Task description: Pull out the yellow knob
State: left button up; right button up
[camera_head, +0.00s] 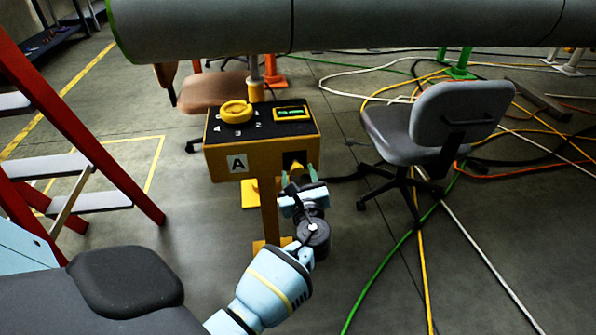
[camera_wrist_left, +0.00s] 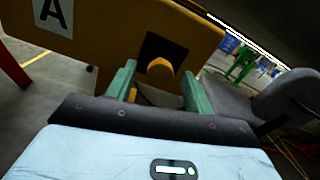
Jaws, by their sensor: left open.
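The yellow knob (camera_wrist_left: 160,70) sits in a dark square recess on the front of the yellow box (camera_head: 228,162), which stands on a yellow post. In the head view the knob (camera_head: 296,167) shows small at the lower right of the front face. My left gripper (camera_wrist_left: 157,82) is open, its two green fingers on either side of the knob in the wrist picture. No finger visibly presses on the knob; whether they touch it I cannot tell. In the head view my left gripper (camera_head: 298,178) is right in front of the recess. My right gripper is out of view.
The box top has a yellow dial (camera_head: 236,111) and a green display (camera_head: 292,114). A grey chair (camera_head: 440,125) stands right, a red ladder (camera_head: 75,130) left. Cables (camera_head: 425,250) cross the floor at right.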

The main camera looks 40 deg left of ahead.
pick_arm(q)
jog(key=shift+x, duration=1.35)
jog(key=shift+c, duration=0.2)
jog(key=shift+d, duration=0.1)
grip_shut()
jog(key=shift+p+v, duration=0.6)
jog(key=shift+v, duration=1.1)
jog(key=shift+f, duration=0.15)
